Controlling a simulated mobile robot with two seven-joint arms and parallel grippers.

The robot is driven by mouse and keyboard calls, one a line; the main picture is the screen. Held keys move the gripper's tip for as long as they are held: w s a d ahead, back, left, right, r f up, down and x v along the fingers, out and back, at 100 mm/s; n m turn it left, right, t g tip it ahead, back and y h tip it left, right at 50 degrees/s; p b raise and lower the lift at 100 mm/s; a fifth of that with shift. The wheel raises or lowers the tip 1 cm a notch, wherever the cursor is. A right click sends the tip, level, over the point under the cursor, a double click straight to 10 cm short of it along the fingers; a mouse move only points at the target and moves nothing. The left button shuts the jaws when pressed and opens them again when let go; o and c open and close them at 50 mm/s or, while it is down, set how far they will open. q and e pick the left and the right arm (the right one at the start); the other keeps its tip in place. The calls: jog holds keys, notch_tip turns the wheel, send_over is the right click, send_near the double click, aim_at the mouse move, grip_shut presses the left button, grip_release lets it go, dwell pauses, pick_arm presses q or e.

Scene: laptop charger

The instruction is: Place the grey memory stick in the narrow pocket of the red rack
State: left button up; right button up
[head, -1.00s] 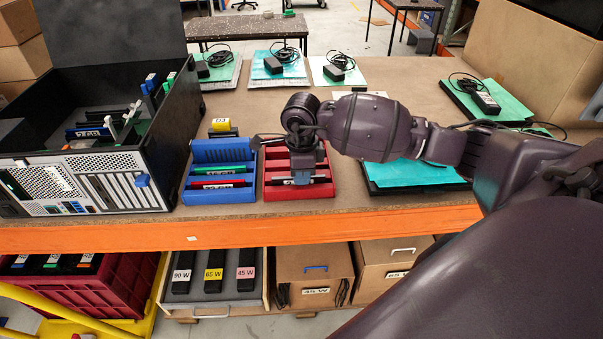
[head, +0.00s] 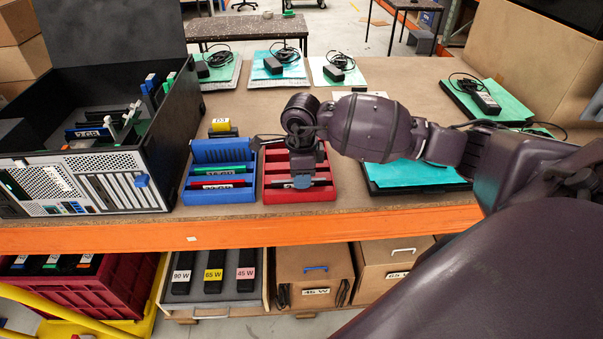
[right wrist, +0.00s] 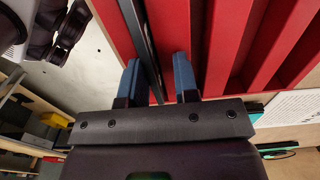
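The red rack (head: 328,160) stands on the bench beside the blue rack. My right gripper (head: 302,181) is over its front part, pointing down. In the right wrist view the gripper's two blue fingertips (right wrist: 158,82) are apart. A thin dark grey stick (right wrist: 141,38), seen edge-on, lies between them, with red visible between it and the right finger. The stick sits between red walls of the rack (right wrist: 222,45), in the pocket under the fingers. In the head view, its dark edge (head: 319,183) shows beside the gripper at the front pocket. My left gripper is in neither view.
The blue rack (head: 221,195) holds labelled sticks just left of the red rack. An open computer case (head: 120,160) stands further left. A teal mat on a dark tray (head: 415,175) lies to the right. The bench's orange front edge (head: 250,232) is close in front.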

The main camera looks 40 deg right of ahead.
notch_tip(320, 180, up, 12)
jog(key=shift+r, duration=0.15)
dwell(0.3)
dwell(0.4)
